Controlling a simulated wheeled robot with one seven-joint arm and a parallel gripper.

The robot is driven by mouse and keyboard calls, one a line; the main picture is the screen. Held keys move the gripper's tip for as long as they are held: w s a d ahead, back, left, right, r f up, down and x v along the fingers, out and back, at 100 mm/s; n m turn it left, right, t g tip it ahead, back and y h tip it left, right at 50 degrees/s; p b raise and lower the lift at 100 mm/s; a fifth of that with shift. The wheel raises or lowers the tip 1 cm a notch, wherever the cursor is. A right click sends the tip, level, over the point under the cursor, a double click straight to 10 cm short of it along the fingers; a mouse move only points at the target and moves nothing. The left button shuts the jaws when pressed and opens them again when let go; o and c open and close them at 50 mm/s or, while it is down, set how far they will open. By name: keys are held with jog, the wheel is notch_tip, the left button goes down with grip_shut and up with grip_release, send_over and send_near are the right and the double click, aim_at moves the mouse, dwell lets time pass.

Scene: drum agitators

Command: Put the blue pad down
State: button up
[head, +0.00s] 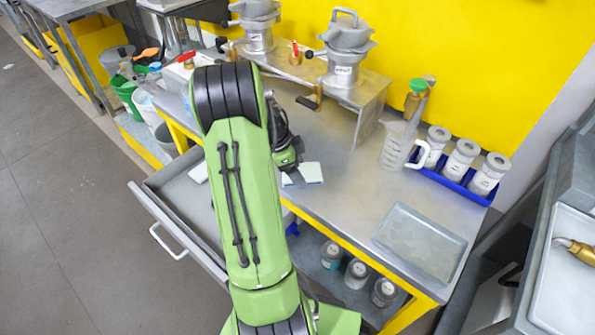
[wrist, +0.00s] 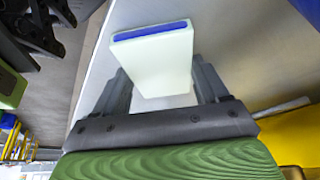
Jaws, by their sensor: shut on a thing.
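The pad is a flat, pale block with a blue strip along one edge. In the wrist view the pad (wrist: 158,62) sits between the two dark fingers of my gripper (wrist: 163,78), which is shut on it. In the head view the pad (head: 310,173) shows as a pale patch by my gripper (head: 290,174), over the grey bench (head: 330,210) near its front edge. I cannot tell whether the pad touches the bench top. My arm hides part of the gripper.
An open drawer (head: 170,205) juts out at the left. A raised metal stand (head: 365,97) with lidded pots is behind. A clear jug (head: 395,145), a blue tray of jars (head: 450,187) and a shallow grey tray (head: 420,240) lie right. Bare bench separates them from the pad.

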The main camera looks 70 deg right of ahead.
jog(key=shift+r, duration=0.1)
jog(key=o, duration=1)
